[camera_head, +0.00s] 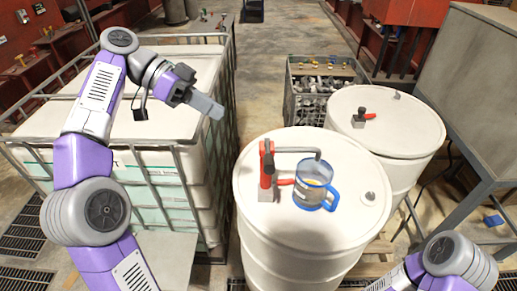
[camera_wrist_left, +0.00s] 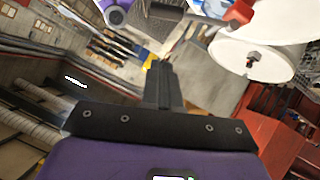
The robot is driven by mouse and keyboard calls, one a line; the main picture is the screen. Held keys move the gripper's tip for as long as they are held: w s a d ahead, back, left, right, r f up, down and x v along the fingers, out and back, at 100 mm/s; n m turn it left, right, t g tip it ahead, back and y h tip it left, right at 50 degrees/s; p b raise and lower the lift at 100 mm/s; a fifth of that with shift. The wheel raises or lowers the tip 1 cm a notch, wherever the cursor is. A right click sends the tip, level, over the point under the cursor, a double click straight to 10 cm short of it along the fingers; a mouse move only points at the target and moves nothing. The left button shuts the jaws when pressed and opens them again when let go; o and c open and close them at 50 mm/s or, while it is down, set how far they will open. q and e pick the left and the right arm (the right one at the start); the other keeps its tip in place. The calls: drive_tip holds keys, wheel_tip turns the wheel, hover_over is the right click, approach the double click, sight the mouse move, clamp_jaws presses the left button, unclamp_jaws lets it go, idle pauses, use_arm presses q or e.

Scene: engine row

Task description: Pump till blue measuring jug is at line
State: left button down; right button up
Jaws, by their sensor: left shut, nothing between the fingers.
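A clear measuring jug with a blue rim and handle (camera_head: 315,186) stands upright on the near white drum (camera_head: 330,232). It shows a little yellowish content low down; its line cannot be made out. A red hand pump (camera_head: 267,172) is on the same drum, left of the jug, and its grey spout (camera_head: 300,151) reaches over the jug. My left gripper (camera_head: 217,112) is shut and empty above the caged white tank, up and left of the pump and apart from it. Its fingers (camera_wrist_left: 162,72) also show closed in the left wrist view. My right gripper is out of view.
A second white drum (camera_head: 385,125) with a small red-handled valve (camera_head: 362,118) stands behind right. The caged tank (camera_head: 60,125) fills the left. A crate of parts (camera_head: 318,80) stands behind the drums. A grey cabinet (camera_head: 478,70) is at right.

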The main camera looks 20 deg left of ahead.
use_arm(q)
drive_tip(key=shift+d+f, duration=0.1)
drive_tip(key=b, duration=0.3)
hover_over(269, 159)
drive_tip(key=a, duration=0.4)
wheel_tip(269, 159, down, 6)
drive_tip(key=r, duration=0.1)
drive_tip(key=shift+s+d+f+b, duration=0.1)
drive_tip(key=shift+d+f+b, duration=0.15)
drive_tip(key=shift+f, duration=0.7)
drive_tip(key=shift+s+d+f+b, duration=0.15)
drive_tip(key=shift+d+f, duration=0.2)
drive_tip(key=shift+f, duration=0.6)
